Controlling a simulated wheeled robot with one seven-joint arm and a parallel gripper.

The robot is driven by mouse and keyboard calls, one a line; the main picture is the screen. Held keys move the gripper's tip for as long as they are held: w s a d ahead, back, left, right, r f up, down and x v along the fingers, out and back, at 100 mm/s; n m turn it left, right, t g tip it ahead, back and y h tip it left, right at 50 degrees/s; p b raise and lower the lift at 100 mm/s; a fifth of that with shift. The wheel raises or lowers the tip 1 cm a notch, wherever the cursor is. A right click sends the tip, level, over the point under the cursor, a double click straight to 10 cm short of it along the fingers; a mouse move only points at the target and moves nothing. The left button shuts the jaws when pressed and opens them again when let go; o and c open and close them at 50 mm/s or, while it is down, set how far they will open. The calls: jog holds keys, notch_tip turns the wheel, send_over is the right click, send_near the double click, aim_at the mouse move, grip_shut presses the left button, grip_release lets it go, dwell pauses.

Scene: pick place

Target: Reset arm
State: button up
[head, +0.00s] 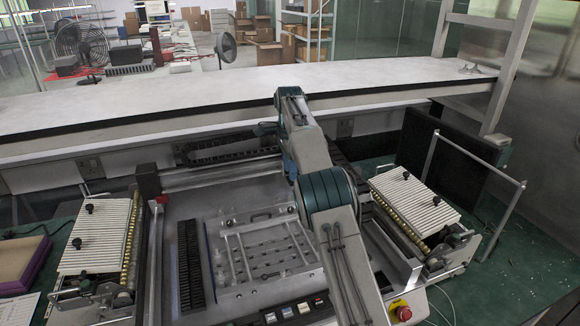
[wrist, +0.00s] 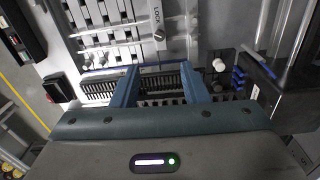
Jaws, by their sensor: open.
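My gripper (wrist: 160,72) shows in the wrist view with its two blue fingers spread wide apart and nothing between them. It hangs over the machine, near a black slotted strip (wrist: 98,91). I cannot tell whether the fingers touch anything. In the head view my arm reaches away over the machine's middle, and the gripper's fingertips cannot be made out there.
A metal fixture plate (head: 265,254) and a black slotted rack (head: 189,262) lie on the machine bed. Ribbed white trays stand left (head: 95,236) and right (head: 412,200). A red emergency button (head: 402,312) is at front. A long white table (head: 240,90) runs behind.

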dwell(0.3)
jog(key=s+d+r+n+t+y, duration=0.1)
jog(key=s+d+r+n, duration=0.25)
jog(key=s+r, duration=0.35)
jog(key=s+d+r+n+t, duration=0.1)
jog(key=s+d+r+n, duration=0.3)
jog(key=s, duration=0.5)
jog(key=s+d+f+n+t, duration=0.1)
jog(key=s+f+n, duration=0.3)
jog(key=s, duration=1)
jog(key=s+d+f+n+t, duration=0.1)
jog(key=s+f+n, duration=0.3)
jog(key=s, duration=1)
jog(key=shift+d+f+h+b, duration=0.15)
jog(key=shift+d+h+b, duration=0.3)
jog(key=shift+d, duration=0.1)
jog(key=shift+s, duration=0.1)
